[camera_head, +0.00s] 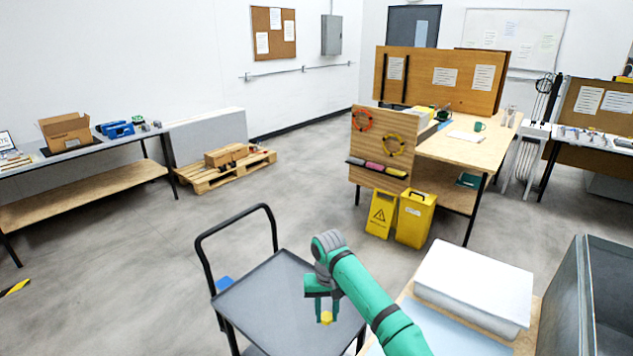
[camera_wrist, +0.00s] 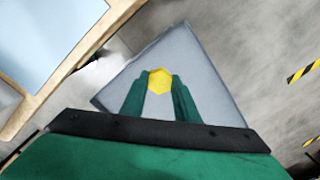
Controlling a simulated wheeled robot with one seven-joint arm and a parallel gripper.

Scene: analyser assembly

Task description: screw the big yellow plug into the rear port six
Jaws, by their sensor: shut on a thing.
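My gripper (camera_head: 321,309) hangs over the grey top of a cart (camera_head: 262,296) and is shut on a yellow hexagonal plug (camera_head: 327,318). In the wrist view the plug (camera_wrist: 160,81) sits between the tips of the two green fingers, with the grey cart top (camera_wrist: 205,75) behind it. The far side of the plug is hidden, so I cannot see its thread. I cannot make out the analyser or its rear port six in either view.
A table (camera_head: 405,292) with a white box (camera_head: 474,283) stands right of the cart, beside a grey bin (camera_head: 585,300). A pallet (camera_head: 225,172) lies at the back left.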

